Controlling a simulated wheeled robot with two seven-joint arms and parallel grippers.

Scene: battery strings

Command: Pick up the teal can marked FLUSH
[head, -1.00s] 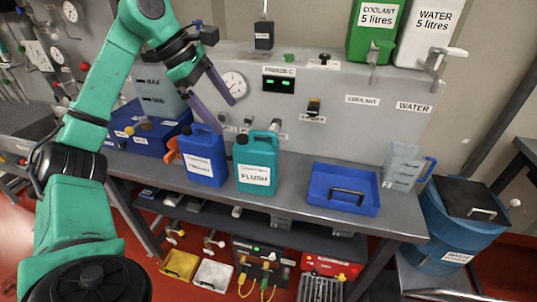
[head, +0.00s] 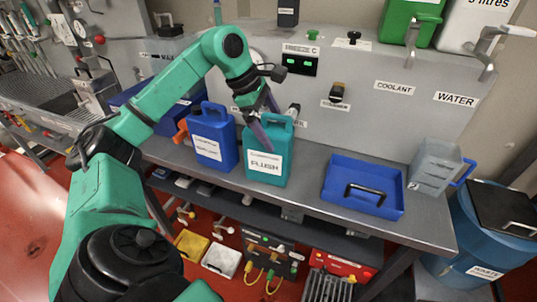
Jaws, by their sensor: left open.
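The teal can marked FLUSH (head: 267,161) stands upright on the grey bench, its white label facing me. My left gripper (head: 268,128) is open, its purple fingers pointing down at the can's top and upper front. The fingers and wrist hide the can's cap and upper left part. I cannot tell whether the fingers touch the can or its handle. My right gripper is not in view.
A blue can (head: 212,138) stands close on the left of the teal can. A blue tray (head: 390,210) with a black handle lies to the right, with a clear jug (head: 432,168) beyond it. Bare bench (head: 314,165) lies between can and tray.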

